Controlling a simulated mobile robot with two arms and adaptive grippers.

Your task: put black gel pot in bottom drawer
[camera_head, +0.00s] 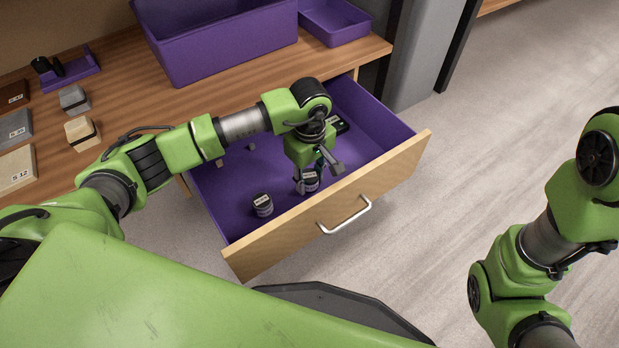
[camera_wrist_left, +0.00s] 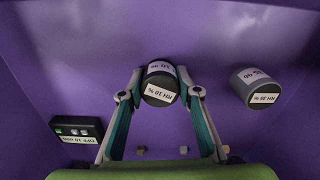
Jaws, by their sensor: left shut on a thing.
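The black gel pot (camera_head: 311,182), with a white label, is between the fingers of my left gripper (camera_head: 317,181), inside the open bottom drawer (camera_head: 226,212). In the left wrist view the black pot (camera_wrist_left: 160,86) sits between the fingertips of my left gripper (camera_wrist_left: 160,96), which is shut on it. The pot is low over or on the purple drawer floor; I cannot tell if it touches. My right arm shows at the right of the head view, but its gripper is out of view.
A second, greyer labelled pot (camera_head: 263,204) stands in the drawer, also in the left wrist view (camera_wrist_left: 256,87). A black device (camera_wrist_left: 77,130) and small blocks (camera_wrist_left: 184,150) lie in the drawer. Purple bins (camera_head: 215,45) and sample blocks (camera_head: 82,131) stand on the wooden worktop above.

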